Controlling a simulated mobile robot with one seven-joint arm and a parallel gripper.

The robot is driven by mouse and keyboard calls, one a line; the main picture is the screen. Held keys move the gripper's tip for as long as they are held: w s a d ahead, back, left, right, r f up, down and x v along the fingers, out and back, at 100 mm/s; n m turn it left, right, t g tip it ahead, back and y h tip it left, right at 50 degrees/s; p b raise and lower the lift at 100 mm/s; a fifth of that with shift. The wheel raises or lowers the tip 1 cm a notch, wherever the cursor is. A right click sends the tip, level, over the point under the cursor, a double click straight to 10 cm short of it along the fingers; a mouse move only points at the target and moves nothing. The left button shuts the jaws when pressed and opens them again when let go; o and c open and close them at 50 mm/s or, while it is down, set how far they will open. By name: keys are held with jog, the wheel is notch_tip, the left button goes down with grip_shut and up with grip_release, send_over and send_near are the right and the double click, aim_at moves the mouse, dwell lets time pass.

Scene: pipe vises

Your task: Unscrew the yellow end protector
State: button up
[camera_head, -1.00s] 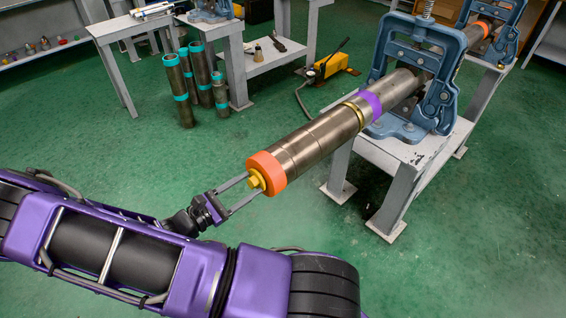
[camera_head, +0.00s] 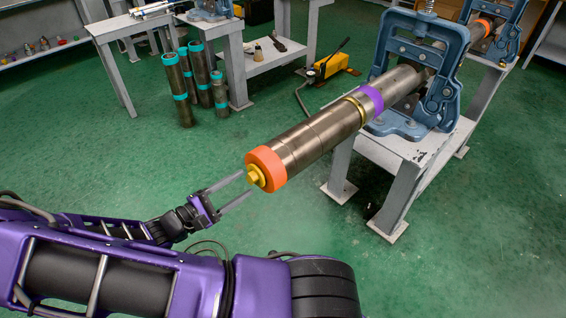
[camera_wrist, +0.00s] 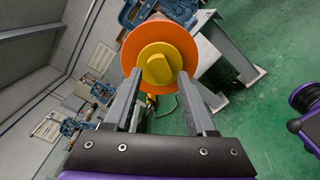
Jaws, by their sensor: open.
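The yellow end protector (camera_head: 256,177) sits in the orange ring (camera_head: 268,165) at the near end of the steel pipe (camera_head: 318,135). In the wrist view the yellow end protector (camera_wrist: 158,70) shows a round flange with a raised knob, set within the orange ring (camera_wrist: 131,47). My gripper (camera_head: 245,184) is open and empty, its two fingers pointing at the protector. The fingertips stop just short of the knob. In the wrist view my gripper (camera_wrist: 161,80) has one finger on each side below the knob.
A blue pipe vise (camera_head: 440,100) on a grey stand (camera_head: 400,165) holds the pipe, which has a purple band (camera_head: 371,100). Teal-banded pipes (camera_head: 180,90) stand at the back left. A yellow pump (camera_head: 333,67) lies on the floor behind. The green floor around my gripper is clear.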

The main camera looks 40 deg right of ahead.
jog(key=m+b, duration=0.2)
jog(key=m, duration=0.2)
jog(key=shift+f+m, duration=0.15)
jog(key=shift+m, duration=0.15)
jog(key=shift+m+b, duration=0.3)
jog(key=shift+m, duration=0.9)
jog(key=shift+m+b, duration=0.7)
jog(key=shift+m, duration=0.4)
jog(key=m+b, duration=0.2)
jog(key=m, duration=0.3)
jog(key=shift+t+b, duration=0.3)
jog(key=m+b, duration=0.2)
jog(key=m, duration=0.2)
jog(key=shift+f, duration=0.1)
jog(key=shift+r+m+p, duration=0.35)
jog(key=shift+m, duration=0.45)
jog(key=m, duration=0.8)
jog(key=shift+m, duration=0.3)
